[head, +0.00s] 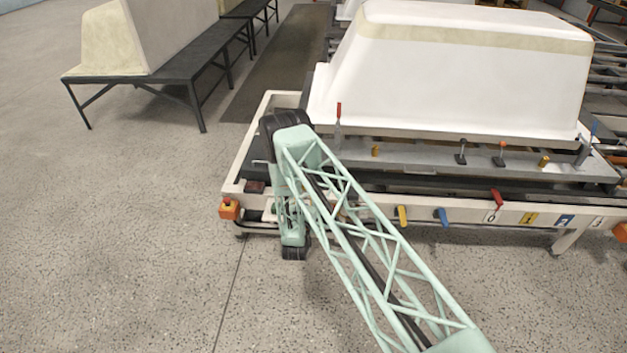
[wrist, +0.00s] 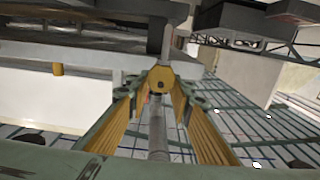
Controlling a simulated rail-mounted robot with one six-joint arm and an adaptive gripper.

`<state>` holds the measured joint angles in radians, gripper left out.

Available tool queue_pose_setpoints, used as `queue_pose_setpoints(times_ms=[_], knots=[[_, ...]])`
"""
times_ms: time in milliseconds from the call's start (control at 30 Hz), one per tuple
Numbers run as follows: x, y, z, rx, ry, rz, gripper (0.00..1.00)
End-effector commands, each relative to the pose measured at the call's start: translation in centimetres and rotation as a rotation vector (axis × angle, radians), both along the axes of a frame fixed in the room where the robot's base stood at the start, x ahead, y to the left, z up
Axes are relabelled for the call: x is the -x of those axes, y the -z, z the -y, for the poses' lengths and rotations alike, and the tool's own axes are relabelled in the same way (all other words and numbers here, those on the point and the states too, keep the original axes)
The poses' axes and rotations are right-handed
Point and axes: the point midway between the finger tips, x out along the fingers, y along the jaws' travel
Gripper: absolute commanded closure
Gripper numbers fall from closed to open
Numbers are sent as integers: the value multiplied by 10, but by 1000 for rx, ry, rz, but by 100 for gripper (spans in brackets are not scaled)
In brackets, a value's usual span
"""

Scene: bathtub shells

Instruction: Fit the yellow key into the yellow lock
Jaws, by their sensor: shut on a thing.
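In the wrist view my gripper (wrist: 158,98) has two green fingers with ribbed yellow inner pads. A yellow angular piece with a dark hole (wrist: 160,79), which looks like the yellow key, sits between the fingertips. A grey rod (wrist: 157,132) shows between the fingers below it, and a grey post (wrist: 167,42) rises behind it. I cannot tell whether the yellow piece touches a lock. In the head view the gripper and the piece it holds cannot be made out. I cannot tell which part is the yellow lock.
In the head view, a cream frame (head: 478,212) carries a white bathtub shell (head: 450,70). Yellow (head: 402,215), blue (head: 441,216) and red (head: 496,199) handles show along its front. A red-topped lever (head: 338,115) stands upright.

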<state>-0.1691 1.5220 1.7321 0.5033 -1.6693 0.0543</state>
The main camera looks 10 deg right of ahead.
Motion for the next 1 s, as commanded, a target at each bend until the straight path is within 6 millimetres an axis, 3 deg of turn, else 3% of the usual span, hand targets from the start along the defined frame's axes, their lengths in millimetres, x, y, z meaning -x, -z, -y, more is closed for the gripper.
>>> queue_pose_setpoints(times_ms=[167, 367, 1000], knots=[[-3, -9, 0, -2, -5, 1, 90], [-11, -34, 0, -7, -21, 1, 90], [-30, -158, 0, -23, -106, 2, 90]])
